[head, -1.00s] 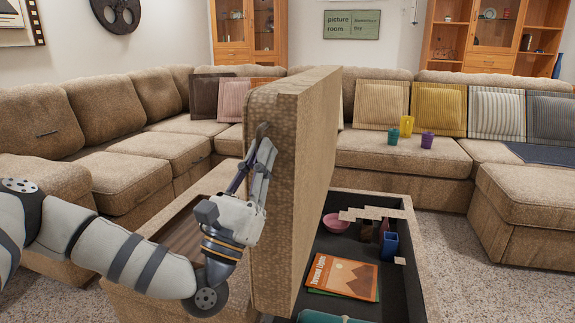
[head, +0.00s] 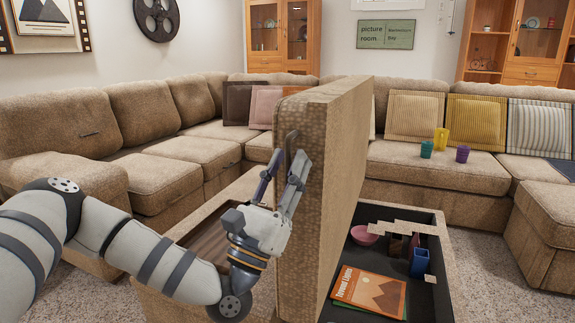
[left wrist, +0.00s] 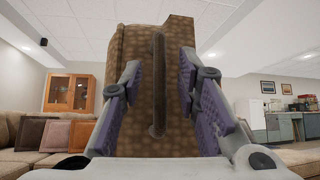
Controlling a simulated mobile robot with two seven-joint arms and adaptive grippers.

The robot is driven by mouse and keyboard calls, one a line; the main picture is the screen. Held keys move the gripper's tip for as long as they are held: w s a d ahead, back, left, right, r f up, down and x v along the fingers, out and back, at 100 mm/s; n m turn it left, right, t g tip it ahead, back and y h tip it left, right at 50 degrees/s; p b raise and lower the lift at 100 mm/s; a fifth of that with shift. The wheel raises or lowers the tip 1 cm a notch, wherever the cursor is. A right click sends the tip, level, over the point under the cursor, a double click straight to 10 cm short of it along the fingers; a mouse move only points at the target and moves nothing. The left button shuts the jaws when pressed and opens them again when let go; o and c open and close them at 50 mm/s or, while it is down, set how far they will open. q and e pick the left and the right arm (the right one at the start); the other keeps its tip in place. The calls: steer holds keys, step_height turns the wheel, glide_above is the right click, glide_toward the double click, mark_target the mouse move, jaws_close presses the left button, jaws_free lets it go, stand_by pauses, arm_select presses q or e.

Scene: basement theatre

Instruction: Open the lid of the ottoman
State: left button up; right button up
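The tan woven ottoman lid (head: 335,180) stands upright on edge at the centre of the head view. The ottoman (head: 442,285) below it has its dark inside showing to the right of the lid. A dark bar handle (left wrist: 158,85) runs up the lid's face in the left wrist view. My left gripper (head: 284,170) is at the lid's left face in the head view. In the left wrist view its fingers (left wrist: 164,85) are spread on either side of the handle, with a gap to each, so it is open. My right gripper is out of view.
Inside the ottoman lie a pink bowl (head: 364,235), an orange book (head: 369,291) and a blue container (head: 419,262). A brown tray-like recess (head: 208,242) shows left of the lid. A sectional sofa (head: 160,150) surrounds the ottoman; three cups stand on its seat.

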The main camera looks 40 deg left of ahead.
arm_select(q)
steer(key=a+v, duration=0.1)
steer(key=v, duration=1)
steer(key=shift+s+d+f, duration=0.2)
steer(key=shift+s+d, duration=0.05)
steer(key=shift+d, duration=0.25)
